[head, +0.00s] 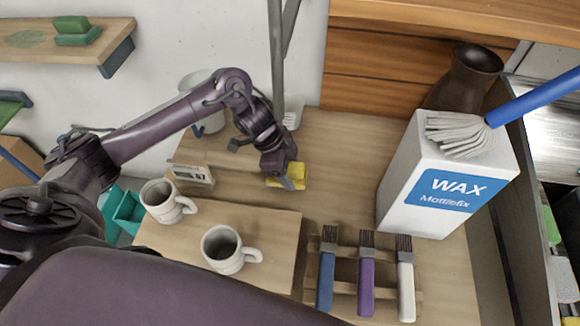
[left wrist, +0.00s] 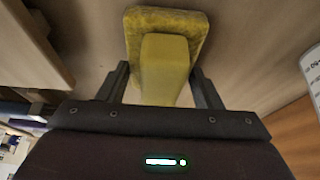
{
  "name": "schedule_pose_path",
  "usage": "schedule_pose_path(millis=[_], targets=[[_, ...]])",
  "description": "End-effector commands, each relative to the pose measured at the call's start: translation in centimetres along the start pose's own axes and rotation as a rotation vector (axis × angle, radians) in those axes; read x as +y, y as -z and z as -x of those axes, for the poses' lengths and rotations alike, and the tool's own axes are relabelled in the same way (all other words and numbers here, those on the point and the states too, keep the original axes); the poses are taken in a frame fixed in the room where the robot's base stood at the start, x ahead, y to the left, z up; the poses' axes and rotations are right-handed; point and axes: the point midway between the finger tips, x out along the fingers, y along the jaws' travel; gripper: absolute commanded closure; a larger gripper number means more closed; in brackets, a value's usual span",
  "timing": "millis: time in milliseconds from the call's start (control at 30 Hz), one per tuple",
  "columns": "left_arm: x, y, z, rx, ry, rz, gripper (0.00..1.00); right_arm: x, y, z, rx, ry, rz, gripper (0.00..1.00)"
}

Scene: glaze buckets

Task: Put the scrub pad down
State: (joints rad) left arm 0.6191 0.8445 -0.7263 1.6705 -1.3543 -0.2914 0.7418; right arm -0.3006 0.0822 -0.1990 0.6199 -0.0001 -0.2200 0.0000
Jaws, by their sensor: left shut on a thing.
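The scrub pad (head: 292,171) is a yellow block near the middle of the wooden table. In the left wrist view the scrub pad (left wrist: 191,22) has a wide base and a narrower raised grip between my fingers. My left gripper (head: 287,176) is shut on that grip; its fingers also show in the left wrist view (left wrist: 164,85). I cannot tell whether the pad touches the tabletop. My right gripper is not in view.
Two mugs (head: 160,200) (head: 223,249) stand on a raised board (head: 275,222) at left. A rack of brushes (head: 366,275) lies in front. A white WAX box (head: 440,185) stands at right with a mop head on top. Bare tabletop (head: 345,180) lies between pad and box.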

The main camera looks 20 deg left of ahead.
Motion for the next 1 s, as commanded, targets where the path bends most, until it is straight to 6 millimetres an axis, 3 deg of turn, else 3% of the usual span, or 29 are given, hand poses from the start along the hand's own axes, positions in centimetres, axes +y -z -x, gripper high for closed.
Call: schedule_pose_path(millis=[467,500,633,1000], targets=[[-0.48,-0.33,-0.83,0.000,0.001,0.000,0.68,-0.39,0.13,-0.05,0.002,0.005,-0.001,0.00],[-0.49,-0.30,-0.77,0.000,0.001,-0.001,0.37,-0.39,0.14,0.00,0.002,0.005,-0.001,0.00],[-0.47,-0.30,-0.76,0.000,0.001,-0.001,0.20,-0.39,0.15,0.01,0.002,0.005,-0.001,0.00],[-0.52,-0.15,-0.22,0.000,0.002,-0.001,0.19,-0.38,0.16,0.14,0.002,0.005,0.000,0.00]])
